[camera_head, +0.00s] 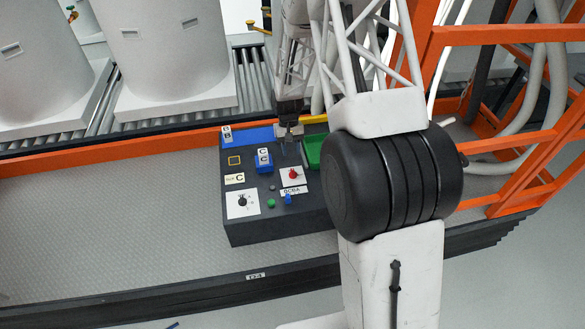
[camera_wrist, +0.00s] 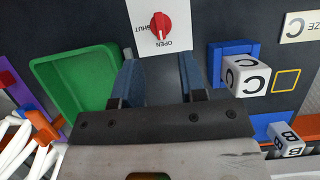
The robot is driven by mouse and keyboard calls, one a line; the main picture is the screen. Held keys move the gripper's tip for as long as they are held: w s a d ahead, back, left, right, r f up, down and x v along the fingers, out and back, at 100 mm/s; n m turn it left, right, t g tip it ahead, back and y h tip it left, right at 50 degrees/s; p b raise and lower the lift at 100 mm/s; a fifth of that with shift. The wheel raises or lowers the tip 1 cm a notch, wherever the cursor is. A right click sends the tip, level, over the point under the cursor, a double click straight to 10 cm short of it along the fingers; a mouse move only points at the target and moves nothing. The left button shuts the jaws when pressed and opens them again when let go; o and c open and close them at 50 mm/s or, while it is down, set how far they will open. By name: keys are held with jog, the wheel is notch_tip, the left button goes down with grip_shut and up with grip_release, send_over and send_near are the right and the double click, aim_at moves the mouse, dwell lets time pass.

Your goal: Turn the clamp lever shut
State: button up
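The clamp lever looks to be the red knob (camera_head: 293,174) on a white plate on the dark console. In the wrist view the knob (camera_wrist: 160,25) has a plate marked OPEN and SHUT, and its white mark appears to be on the OPEN side. A white cube marked C (camera_wrist: 246,76) sits at a blue holder (camera_wrist: 232,47); in the head view the cube (camera_head: 264,156) is left of the knob. My gripper (camera_wrist: 158,62) is open and empty, its fingers apart, short of the knob. In the head view my gripper (camera_head: 288,140) is above the console's back part.
A green tray (camera_wrist: 78,85) lies beside my gripper. A cube marked B (camera_head: 227,133) is on the console's back left. Orange rails stand at the right.

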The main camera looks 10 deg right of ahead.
aim_at(293, 171)
jog(key=shift+x, duration=3.9)
grip_shut()
